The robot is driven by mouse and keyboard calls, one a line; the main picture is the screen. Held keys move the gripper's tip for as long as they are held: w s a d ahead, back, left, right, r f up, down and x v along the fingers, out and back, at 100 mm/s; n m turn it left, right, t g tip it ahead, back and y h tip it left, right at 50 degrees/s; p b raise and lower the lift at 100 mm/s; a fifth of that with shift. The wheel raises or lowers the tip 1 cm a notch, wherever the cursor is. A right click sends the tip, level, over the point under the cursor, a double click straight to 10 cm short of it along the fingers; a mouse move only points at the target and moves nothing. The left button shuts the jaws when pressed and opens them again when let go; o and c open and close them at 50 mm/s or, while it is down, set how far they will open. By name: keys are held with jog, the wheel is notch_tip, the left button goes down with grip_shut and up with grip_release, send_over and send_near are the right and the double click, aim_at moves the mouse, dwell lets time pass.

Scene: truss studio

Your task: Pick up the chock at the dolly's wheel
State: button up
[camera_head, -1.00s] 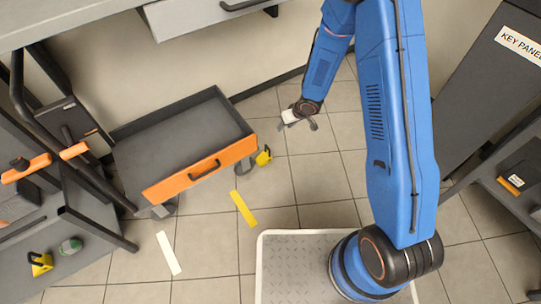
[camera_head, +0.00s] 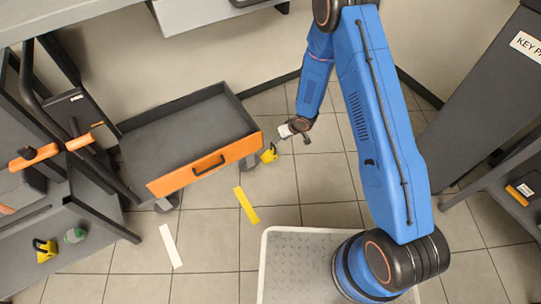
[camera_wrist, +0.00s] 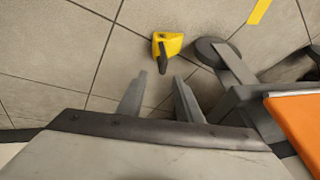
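The yellow chock (camera_head: 269,153) with a dark handle sits on the tiled floor by the right front corner of the dolly (camera_head: 208,164). In the wrist view the chock (camera_wrist: 168,44) lies just beyond my fingertips, near the dolly's wheel (camera_wrist: 208,50), with a small gap between them. My gripper (camera_head: 296,132) is behind and to the right of the chock in the head view. In the wrist view its two fingers (camera_wrist: 158,78) are apart with nothing between them, and the chock's dark handle points toward them.
A yellow strip (camera_head: 246,205) and a white strip (camera_head: 171,246) mark the floor. The dolly's orange front panel (camera_wrist: 297,125) is close to my gripper's right.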

aim_at(274, 146)
jog(key=x, duration=0.7)
jog(key=shift+s+a, duration=0.25)
jog(key=shift+s, duration=0.2)
jog(key=shift+w+a+f, duration=0.15)
jog(key=shift+f, duration=0.3)
grip_shut()
dwell(0.8)
